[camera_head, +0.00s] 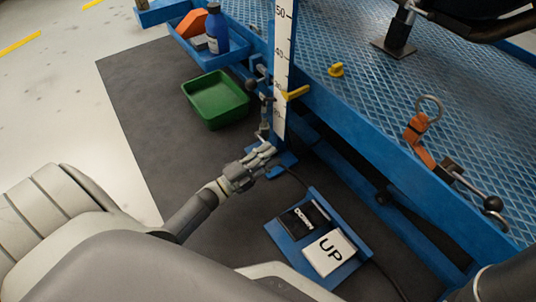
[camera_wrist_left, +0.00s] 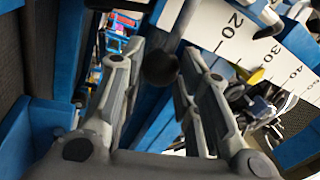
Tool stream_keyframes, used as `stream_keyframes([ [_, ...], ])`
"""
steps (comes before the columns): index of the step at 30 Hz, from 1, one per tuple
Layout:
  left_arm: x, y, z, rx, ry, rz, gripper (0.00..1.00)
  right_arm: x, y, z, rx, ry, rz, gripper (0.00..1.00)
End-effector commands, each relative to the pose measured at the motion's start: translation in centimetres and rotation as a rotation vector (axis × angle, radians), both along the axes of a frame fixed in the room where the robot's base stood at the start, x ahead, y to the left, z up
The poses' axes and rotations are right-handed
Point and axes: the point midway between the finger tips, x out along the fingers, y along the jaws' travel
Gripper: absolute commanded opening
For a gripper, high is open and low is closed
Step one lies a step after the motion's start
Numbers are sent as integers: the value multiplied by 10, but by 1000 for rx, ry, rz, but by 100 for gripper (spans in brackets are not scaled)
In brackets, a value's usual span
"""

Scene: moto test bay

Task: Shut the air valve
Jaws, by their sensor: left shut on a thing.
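My left gripper (camera_head: 268,157) is low beside the blue post with the measuring scale. In the left wrist view, a black ball knob (camera_wrist_left: 160,68) sits between its two fingers, and the gripper is shut on it. A slim metal fitting with dark parts (camera_head: 264,106), which looks like the air valve, stands on the post just above the gripper in the head view. The gripper hides its lower end, so the valve lever's position is not clear. My right gripper is not in view.
A scale (camera_head: 281,60) with a yellow pointer (camera_head: 297,93) runs up the post. A green bin (camera_head: 216,99) stands on the dark mat (camera_head: 130,90). A blue tray holds a blue bottle (camera_head: 217,32). A pedal box with an UP pedal (camera_head: 329,252) lies in front of the blue lift.

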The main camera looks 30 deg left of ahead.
Motion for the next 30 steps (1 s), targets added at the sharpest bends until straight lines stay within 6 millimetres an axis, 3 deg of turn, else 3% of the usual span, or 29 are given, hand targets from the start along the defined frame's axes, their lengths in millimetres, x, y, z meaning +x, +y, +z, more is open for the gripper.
stream_keyframes([
  [21,1,2,-6,67,-25,3,0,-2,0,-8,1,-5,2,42],
  [22,1,2,-6,67,-25,3,34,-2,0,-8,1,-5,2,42],
  [26,1,1,-6,66,-25,2,51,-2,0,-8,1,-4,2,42],
  [30,1,1,-6,65,-26,1,52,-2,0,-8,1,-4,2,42],
])
